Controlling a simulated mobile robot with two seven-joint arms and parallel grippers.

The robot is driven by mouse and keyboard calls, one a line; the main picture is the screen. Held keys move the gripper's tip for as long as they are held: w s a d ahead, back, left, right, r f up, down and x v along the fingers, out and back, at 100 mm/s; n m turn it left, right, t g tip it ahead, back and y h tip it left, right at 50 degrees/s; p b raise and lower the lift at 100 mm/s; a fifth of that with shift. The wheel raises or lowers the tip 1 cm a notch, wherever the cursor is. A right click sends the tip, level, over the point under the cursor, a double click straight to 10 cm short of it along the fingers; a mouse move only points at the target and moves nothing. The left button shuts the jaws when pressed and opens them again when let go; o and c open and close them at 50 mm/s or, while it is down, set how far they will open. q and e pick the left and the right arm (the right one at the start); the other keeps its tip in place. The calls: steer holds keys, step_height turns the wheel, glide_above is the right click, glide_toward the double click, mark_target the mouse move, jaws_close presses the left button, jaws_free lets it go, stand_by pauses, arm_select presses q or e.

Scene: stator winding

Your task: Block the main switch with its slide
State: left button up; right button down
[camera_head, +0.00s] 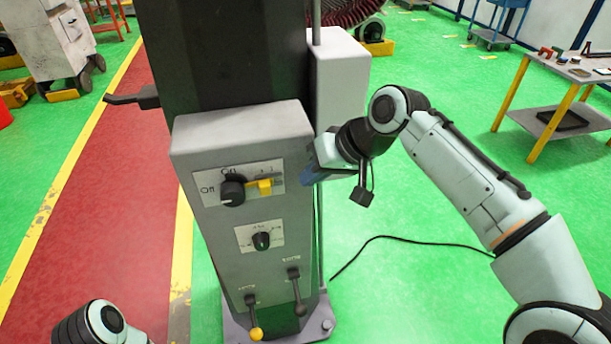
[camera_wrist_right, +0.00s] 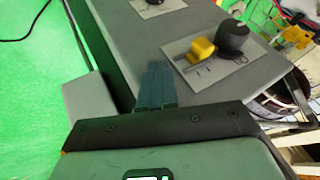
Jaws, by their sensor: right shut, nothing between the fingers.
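The main switch (camera_head: 232,190) is a black round knob on a white plate marked Off and On, high on the front of a grey control box. Its yellow slide (camera_head: 265,186) sits just right of the knob. In the right wrist view the yellow slide (camera_wrist_right: 202,50) is beside the black knob (camera_wrist_right: 233,37). My right gripper (camera_head: 308,178) is at the right edge of the box, to the right of the slide and apart from it. In the wrist view its blue fingers (camera_wrist_right: 156,85) are shut together and empty. My left gripper is out of view.
Below are a smaller selector (camera_head: 261,240), a yellow-knobbed lever (camera_head: 255,333) and a dark lever (camera_head: 297,290). A black handle (camera_head: 130,99) sticks out left of the column. A black cable (camera_head: 400,238) lies on the green floor. A worktable (camera_head: 545,80) stands far right.

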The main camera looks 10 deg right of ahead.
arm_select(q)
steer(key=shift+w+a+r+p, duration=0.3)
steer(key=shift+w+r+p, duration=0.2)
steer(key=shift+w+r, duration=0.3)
arm_select(e)
steer(key=v, duration=0.8)
steer(key=shift+a+r, duration=0.3)
